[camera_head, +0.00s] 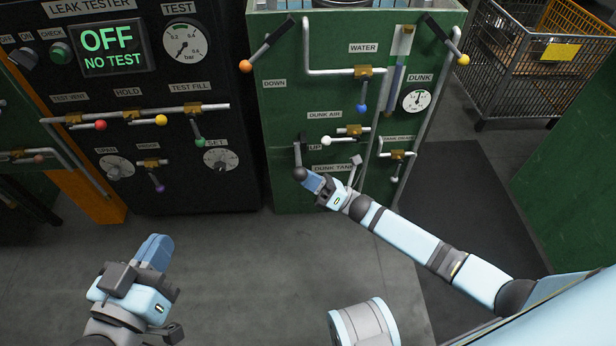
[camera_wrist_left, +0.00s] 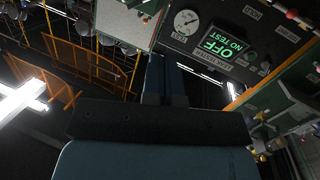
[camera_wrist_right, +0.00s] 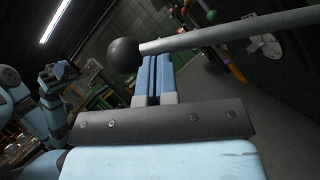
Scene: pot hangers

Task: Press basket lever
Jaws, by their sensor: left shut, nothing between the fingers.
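The basket lever is a grey rod with a black ball knob (camera_head: 300,174), low on the left of the green dunk panel (camera_head: 290,110), just left of the UP label. In the right wrist view the knob (camera_wrist_right: 123,55) is beside my fingertips, and the rod (camera_wrist_right: 225,33) runs right from it. My right gripper (camera_head: 309,180) is at the knob with its fingers together and nothing seen between them. Whether they touch the lever is unclear. My left gripper (camera_head: 157,246) is shut and empty above the floor at lower left; its fingers (camera_wrist_left: 168,65) also show in the left wrist view.
The black leak tester (camera_head: 200,120) stands left of the green panel, with its screen reading OFF, NO TEST. Other coloured valve knobs and pipes are close above the lever, including a white knob (camera_head: 326,141). A wire cart (camera_head: 515,70) is at upper right. Floor in front is clear.

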